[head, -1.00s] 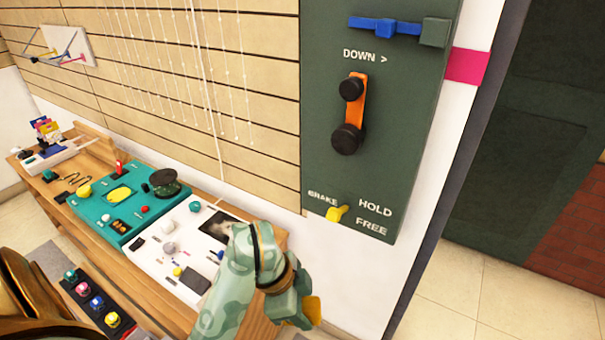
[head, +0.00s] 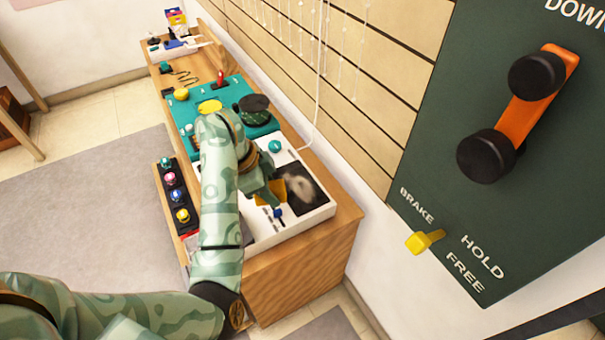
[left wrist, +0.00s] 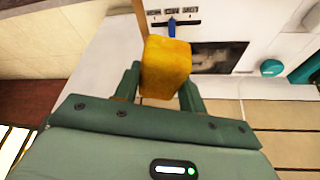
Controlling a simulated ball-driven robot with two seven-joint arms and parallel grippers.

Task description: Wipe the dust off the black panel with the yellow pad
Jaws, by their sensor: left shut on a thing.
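The black panel (head: 312,196) lies on the white board (head: 290,230) at the near end of the bench. A pale dust smear (head: 299,184) covers its middle. My left gripper (head: 268,192) is over the board, at the panel's left edge. It is shut on the yellow pad (left wrist: 166,68), which sticks out beyond the fingers in the left wrist view. There the panel (left wrist: 225,60) shows just right of the pad, with a brownish smear. I cannot tell whether the pad touches the panel. My right gripper is not in view.
A blue switch (left wrist: 172,28) and a teal knob (left wrist: 271,68) stand on the board near the panel. A teal board (head: 215,100) with a dark round wheel is farther back. A dark green wall box (head: 440,160) with levers is at right. A button strip (head: 175,195) lies left.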

